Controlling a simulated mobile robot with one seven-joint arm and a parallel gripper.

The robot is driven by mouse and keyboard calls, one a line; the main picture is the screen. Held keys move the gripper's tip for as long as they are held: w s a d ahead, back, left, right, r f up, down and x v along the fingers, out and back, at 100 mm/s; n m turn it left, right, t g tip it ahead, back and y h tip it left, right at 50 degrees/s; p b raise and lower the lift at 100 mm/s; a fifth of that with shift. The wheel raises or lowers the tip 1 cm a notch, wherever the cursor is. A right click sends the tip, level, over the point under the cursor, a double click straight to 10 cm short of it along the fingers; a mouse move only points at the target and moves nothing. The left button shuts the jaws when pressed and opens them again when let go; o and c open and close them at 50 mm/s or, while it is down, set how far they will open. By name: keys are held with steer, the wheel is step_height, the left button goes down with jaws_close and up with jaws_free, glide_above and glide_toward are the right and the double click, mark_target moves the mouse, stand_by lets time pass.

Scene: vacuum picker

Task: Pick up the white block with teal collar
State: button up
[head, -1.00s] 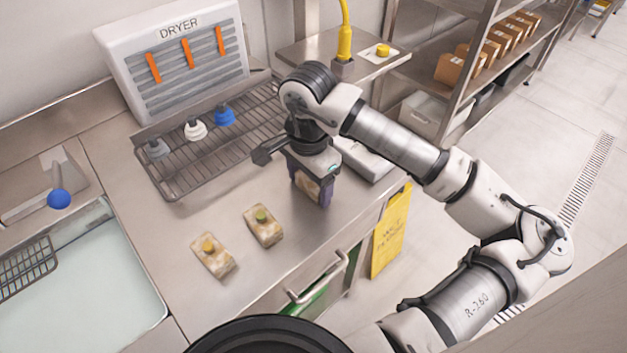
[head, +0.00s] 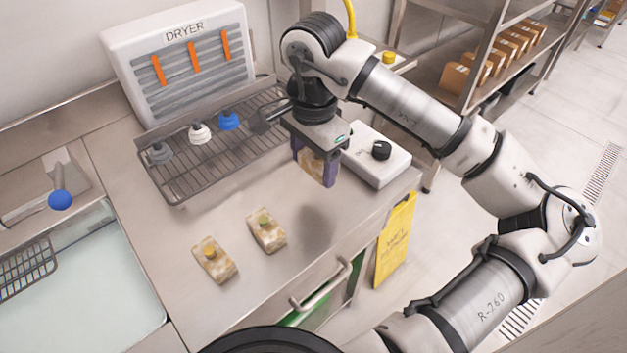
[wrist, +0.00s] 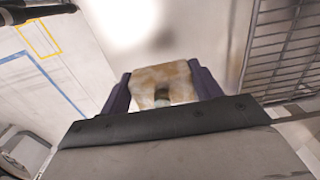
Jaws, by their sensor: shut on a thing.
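My gripper (head: 316,176) is shut on a stained, off-white block (head: 309,164), held between two purple fingers above the counter. A shadow lies on the counter below it. In the wrist view the block (wrist: 162,79) sits between the fingers (wrist: 161,92), with a small pale, teal-grey collar partly hidden behind the gripper's dark edge.
A wire rack (head: 185,178) holds grey, white and blue suction cups in front of the dryer (head: 180,60). A white box with a black knob (head: 372,165) stands right of my gripper. A sink (head: 80,290) is at left. The counter's middle is clear.

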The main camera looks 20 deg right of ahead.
mark_target(311, 159)
step_height(311, 159, up, 13)
steer(key=b, duration=0.1)
steer(key=shift+a, duration=0.15)
stand_by(0.3)
